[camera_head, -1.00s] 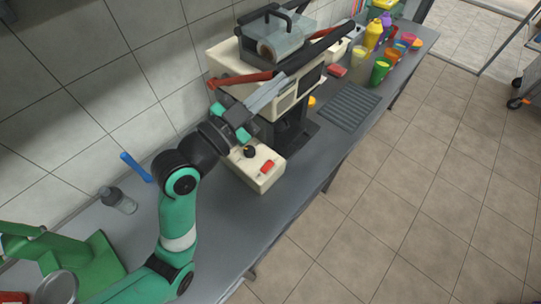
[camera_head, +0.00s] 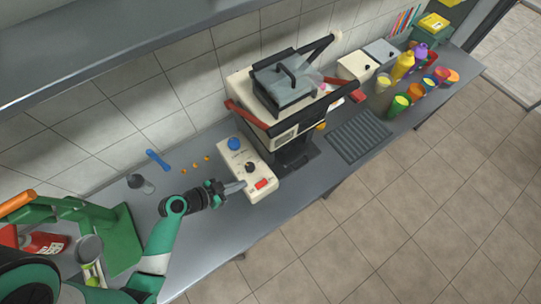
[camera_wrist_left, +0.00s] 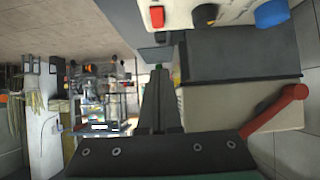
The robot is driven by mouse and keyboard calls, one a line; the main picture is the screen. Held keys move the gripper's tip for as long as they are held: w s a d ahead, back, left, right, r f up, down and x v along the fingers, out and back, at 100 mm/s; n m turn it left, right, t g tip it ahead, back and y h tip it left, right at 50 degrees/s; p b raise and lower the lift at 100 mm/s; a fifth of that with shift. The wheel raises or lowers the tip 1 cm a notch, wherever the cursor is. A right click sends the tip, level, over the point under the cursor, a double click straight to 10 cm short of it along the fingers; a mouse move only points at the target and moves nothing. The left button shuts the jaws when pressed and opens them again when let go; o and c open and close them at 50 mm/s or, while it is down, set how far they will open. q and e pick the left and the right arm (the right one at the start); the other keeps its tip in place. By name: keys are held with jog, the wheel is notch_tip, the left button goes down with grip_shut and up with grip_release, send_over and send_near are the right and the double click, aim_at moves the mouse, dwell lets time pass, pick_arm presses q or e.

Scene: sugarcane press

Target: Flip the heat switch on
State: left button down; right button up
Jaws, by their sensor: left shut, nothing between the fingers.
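A cream control box (camera_head: 232,172) stands on the counter in front of the press. On its top are a red rocker switch (camera_head: 262,184), a black knob (camera_head: 250,167) and a blue button (camera_head: 234,144). I cannot read whether the switch is on. My left gripper (camera_head: 240,186) is shut and empty, its tips at the box's near left side, close to the knob and switch. I cannot tell if they touch it. In the left wrist view the red switch (camera_wrist_left: 157,17) and knob (camera_wrist_left: 204,14) show at the top edge, beyond my finger tips (camera_wrist_left: 158,70).
The press (camera_head: 283,85) with its red lever (camera_head: 246,115) stands right behind the box. A drain grate (camera_head: 358,137) and several coloured cups and bottles lie farther right. A blue tool (camera_head: 157,160) and a clear bottle (camera_head: 140,183) are at left. A shelf (camera_head: 100,55) overhangs the back.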

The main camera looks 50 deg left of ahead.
pick_arm(q)
jog(key=b, duration=0.4)
send_over(262, 184)
jog(key=s, duration=0.1)
notch_tip(262, 184, down, 6)
jog(key=shift+a+r, duration=0.1)
jog(key=shift+r, duration=0.05)
jog(key=f, duration=0.1)
jog(key=f+b, duration=0.1)
jog(key=shift+w+f, duration=0.35)
jog(key=shift+f, duration=0.05)
jog(key=shift+w+f+b, duration=0.1)
jog(key=shift+f+b, duration=0.2)
jog(key=shift+f, duration=0.3)
